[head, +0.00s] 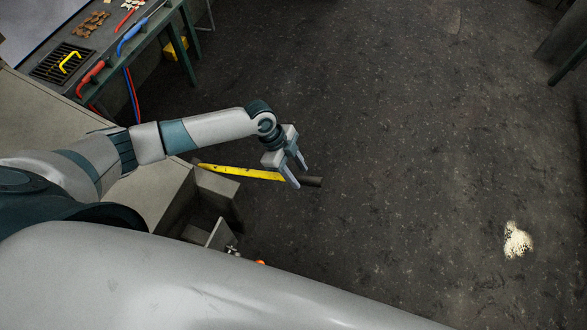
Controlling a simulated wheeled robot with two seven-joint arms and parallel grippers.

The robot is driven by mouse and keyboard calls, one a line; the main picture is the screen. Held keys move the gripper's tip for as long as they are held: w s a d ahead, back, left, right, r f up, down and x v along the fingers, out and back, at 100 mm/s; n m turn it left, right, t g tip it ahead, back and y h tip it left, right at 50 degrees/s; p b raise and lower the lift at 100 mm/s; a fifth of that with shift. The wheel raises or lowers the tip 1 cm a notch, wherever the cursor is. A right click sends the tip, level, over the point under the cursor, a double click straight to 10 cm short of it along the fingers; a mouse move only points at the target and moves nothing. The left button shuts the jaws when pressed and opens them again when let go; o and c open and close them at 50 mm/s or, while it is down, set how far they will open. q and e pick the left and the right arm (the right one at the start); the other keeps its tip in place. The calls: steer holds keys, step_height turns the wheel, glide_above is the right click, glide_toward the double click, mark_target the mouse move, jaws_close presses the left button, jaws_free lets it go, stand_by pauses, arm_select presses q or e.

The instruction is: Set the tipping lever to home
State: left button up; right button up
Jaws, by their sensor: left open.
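The tipping lever (240,173) is a long yellow bar with a dark grip (312,181) at its right end. It reaches out to the right from a grey block beside the pale machine body. My left gripper (299,175) is open, with its fingers pointing down at the lever's outer end, near where the yellow meets the dark grip. One finger passes in front of the lever; I cannot tell whether they touch. My right gripper is not in view.
A green workbench (150,30) with tools and a grate stands at the upper left. A pale powder pile (517,241) lies on the dark floor at the right. A metal bracket (220,234) sits below the lever.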

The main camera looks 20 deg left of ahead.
mark_target(300, 177)
arm_select(q)
steer(key=b+x, duration=0.1)
steer(key=x, duration=0.1)
steer(key=shift+d+f, duration=0.15)
steer(key=shift+f, duration=0.25)
steer(key=shift+d+f+b, duration=0.3)
steer(key=shift+f+b, duration=0.3)
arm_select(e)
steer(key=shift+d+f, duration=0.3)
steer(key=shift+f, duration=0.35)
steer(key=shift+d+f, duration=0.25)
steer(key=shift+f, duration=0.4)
arm_select(q)
steer(key=shift+c, duration=0.3)
jaws_close()
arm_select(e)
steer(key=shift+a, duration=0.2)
